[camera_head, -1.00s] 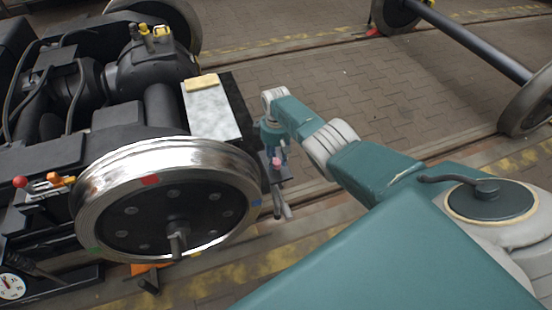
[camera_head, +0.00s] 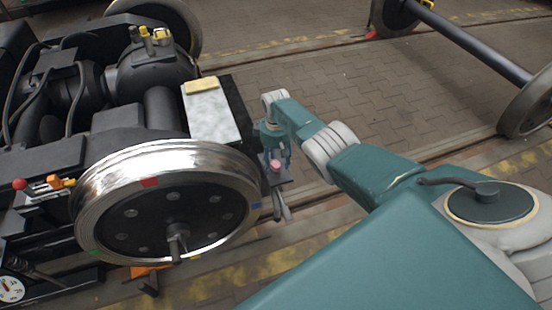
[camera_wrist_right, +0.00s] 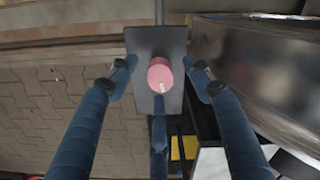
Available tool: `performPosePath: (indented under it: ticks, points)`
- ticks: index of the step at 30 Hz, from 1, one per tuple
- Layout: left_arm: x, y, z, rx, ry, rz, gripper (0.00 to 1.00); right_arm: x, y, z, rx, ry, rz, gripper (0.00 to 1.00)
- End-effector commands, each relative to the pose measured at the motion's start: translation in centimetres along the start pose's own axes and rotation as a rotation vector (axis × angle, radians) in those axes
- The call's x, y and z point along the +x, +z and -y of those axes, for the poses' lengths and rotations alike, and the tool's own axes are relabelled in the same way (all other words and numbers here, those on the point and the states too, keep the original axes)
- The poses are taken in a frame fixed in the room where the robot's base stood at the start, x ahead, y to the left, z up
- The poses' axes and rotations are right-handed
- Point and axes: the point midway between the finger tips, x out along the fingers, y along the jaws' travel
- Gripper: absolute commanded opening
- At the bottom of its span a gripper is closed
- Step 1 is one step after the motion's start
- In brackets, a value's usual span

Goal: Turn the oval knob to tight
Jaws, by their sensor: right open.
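The pink knob (camera_wrist_right: 160,77) with a pale mark on it sits on a dark grey plate (camera_wrist_right: 142,42) in the right wrist view. In the head view the knob (camera_head: 276,164) shows small, just right of the big shiny wheel. My right gripper (camera_wrist_right: 160,95) is open. Its blue fingers stand to the left, right and below the knob, apart from it. In the head view my right gripper (camera_head: 276,155) reaches down over the plate. Any tight marking is too small to tell. My left gripper is not in view.
The shiny wheel (camera_head: 165,160) stands close to the left of my right gripper. A light metal plate (camera_head: 210,112) with a yellow block (camera_head: 202,84) lies behind it. Metal levers (camera_head: 281,207) hang below the knob plate. Paved floor (camera_head: 350,75) is free to the right.

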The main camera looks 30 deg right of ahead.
Motion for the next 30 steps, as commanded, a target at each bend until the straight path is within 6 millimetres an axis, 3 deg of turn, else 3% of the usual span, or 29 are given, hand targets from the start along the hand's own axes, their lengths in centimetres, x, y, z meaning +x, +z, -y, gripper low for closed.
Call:
performPosePath:
  ticks: [9,21,30]
  points:
    - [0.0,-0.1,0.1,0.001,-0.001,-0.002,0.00,-2.3,0.0,-0.1,-0.001,0.002,-0.002,0.50]
    - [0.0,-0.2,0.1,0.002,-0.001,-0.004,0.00,-10.3,0.0,-0.1,0.001,0.002,-0.002,0.50]
    - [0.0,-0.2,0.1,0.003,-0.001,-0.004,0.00,-12.0,0.0,-0.1,0.001,0.001,0.000,0.50]
